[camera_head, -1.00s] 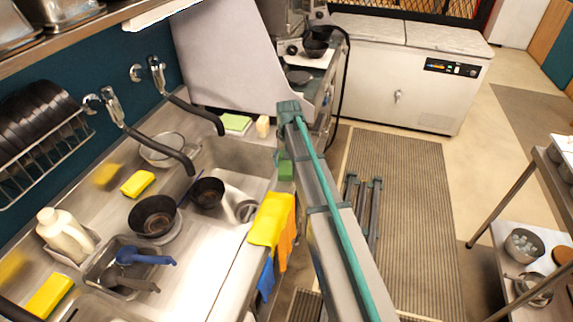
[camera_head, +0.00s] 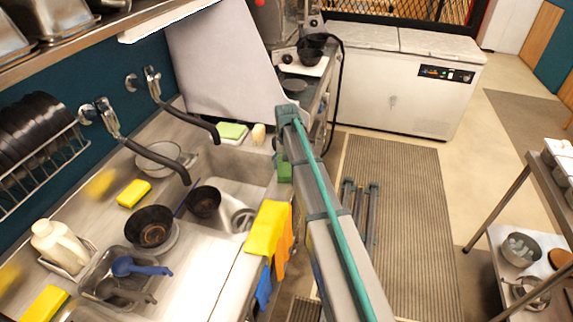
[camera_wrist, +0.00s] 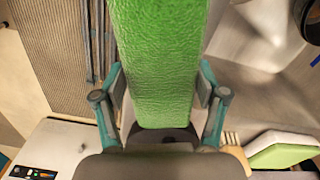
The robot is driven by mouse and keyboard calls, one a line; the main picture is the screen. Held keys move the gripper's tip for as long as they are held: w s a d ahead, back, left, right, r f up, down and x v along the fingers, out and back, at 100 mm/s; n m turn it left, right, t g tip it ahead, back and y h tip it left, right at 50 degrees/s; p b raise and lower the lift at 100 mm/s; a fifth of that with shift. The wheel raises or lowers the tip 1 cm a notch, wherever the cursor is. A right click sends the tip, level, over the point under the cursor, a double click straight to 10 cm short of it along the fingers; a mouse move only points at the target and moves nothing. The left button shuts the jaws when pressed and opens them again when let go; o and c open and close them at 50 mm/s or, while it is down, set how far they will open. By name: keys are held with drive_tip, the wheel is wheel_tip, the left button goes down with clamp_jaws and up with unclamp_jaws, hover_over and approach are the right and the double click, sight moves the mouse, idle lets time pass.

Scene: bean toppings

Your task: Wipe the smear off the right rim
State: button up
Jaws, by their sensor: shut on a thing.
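My gripper (camera_wrist: 160,90) is shut on a green sponge-like block (camera_wrist: 158,55), one finger on each side of it in the wrist view. In the head view the green block (camera_head: 284,171) hangs beside the right end of the steel sink (camera_head: 247,166), below the end of my arm. I cannot tell whether it touches the sink edge. Dark bowls with brownish insides stand at the sink: a larger one (camera_head: 149,228) on the left and a smaller one (camera_head: 203,203). I cannot make out a smear on a right rim.
Two black-ended taps (camera_head: 188,117) reach over the sink. A yellow cloth (camera_head: 265,230) hangs over the front edge beside orange and blue ones. A pale green pad (camera_head: 231,131) and a small brush (camera_head: 258,134) lie behind the sink. A striped mat (camera_head: 400,220) covers the floor.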

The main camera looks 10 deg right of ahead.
sight(282, 174)
drive_tip(key=shift+s+a, duration=0.35)
drive_tip(key=shift+s, duration=0.25)
drive_tip(key=shift+s+a, duration=0.3)
drive_tip(key=shift+s, duration=0.3)
drive_tip(key=shift+s+a+f, duration=0.1)
drive_tip(key=shift+s+a, duration=0.25)
drive_tip(key=shift+s, duration=0.3)
drive_tip(key=shift+s+a+f, duration=0.1)
drive_tip(key=shift+s+a, duration=0.25)
drive_tip(key=shift+s, duration=0.3)
drive_tip(key=shift+w+d+r+p, duration=0.15)
drive_tip(key=shift+w+d, duration=0.35)
drive_tip(key=shift+w, duration=0.4)
drive_tip(key=shift+w+d+p, duration=0.2)
drive_tip(key=shift+w+d, duration=0.25)
drive_tip(key=shift+w, duration=0.45)
drive_tip(key=shift+w+d+r+p, duration=0.15)
drive_tip(key=shift+w+d, duration=0.35)
drive_tip(key=shift+w, duration=0.4)
drive_tip(key=shift+s+a+f, duration=0.15)
drive_tip(key=shift+s+a, duration=0.25)
drive_tip(key=shift+s, duration=0.35)
drive_tip(key=shift+s+a+f, duration=0.1)
drive_tip(key=shift+s+a, duration=0.25)
drive_tip(key=shift+s, duration=0.4)
drive_tip(key=shift+s+a, duration=0.4)
drive_tip(key=shift+s, duration=0.25)
drive_tip(key=shift+s+a, duration=0.35)
drive_tip(key=shift+s, duration=0.3)
drive_tip(key=shift+r, duration=0.1)
